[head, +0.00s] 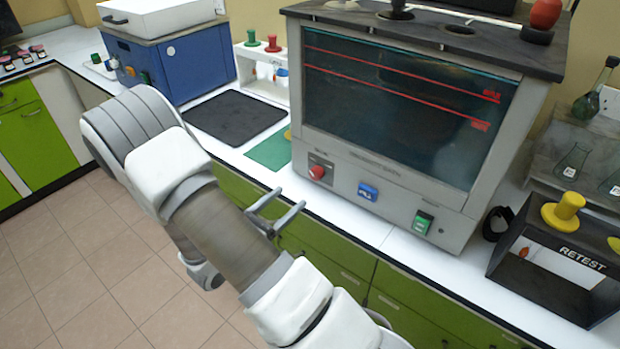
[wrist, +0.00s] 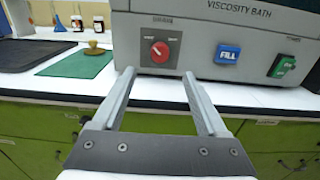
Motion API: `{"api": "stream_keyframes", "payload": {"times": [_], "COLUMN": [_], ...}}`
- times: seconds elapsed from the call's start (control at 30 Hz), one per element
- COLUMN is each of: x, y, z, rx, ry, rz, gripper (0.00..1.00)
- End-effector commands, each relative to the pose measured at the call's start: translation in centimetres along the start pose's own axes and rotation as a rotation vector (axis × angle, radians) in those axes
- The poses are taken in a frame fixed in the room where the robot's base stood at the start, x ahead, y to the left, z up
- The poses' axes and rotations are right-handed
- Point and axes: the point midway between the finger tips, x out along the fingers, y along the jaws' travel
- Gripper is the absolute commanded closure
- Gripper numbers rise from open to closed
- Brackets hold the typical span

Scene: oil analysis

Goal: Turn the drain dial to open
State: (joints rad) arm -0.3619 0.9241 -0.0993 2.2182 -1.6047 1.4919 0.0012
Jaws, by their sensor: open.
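The drain dial is a red round knob (head: 317,172) on a dark plate at the lower left of the viscosity bath's front panel. In the wrist view the red dial (wrist: 160,51) stands beyond and between my two fingers, with a pale mark on its face. My gripper (head: 289,205) is open and empty in front of the counter, left of and below the dial in the head view. In the wrist view the fingers of my gripper (wrist: 158,73) point at the panel just below the dial, apart from it.
The viscosity bath (head: 400,105) has a blue FILL button (head: 368,191) and a green switch (head: 422,222) right of the dial. A green mat (head: 268,150) and black mat (head: 234,117) lie left of it. A black RETEST rack (head: 555,265) stands at the right.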

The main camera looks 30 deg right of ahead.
Motion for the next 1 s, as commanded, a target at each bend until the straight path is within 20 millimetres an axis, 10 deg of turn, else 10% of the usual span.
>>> {"api": "stream_keyframes", "payload": {"times": [0.4, 0.87, 1.0], "x": [8.2, 9.7, 9.7], "y": [-0.1, 0.0, 0.0], "z": [0.0, 0.0, 0.0], "rx": [0.000, 0.000, 0.000], "ry": [0.000, 0.001, 0.000], "rz": [-0.003, 0.000, 0.000], "gripper": [0.24, 0.24, 0.44]}}
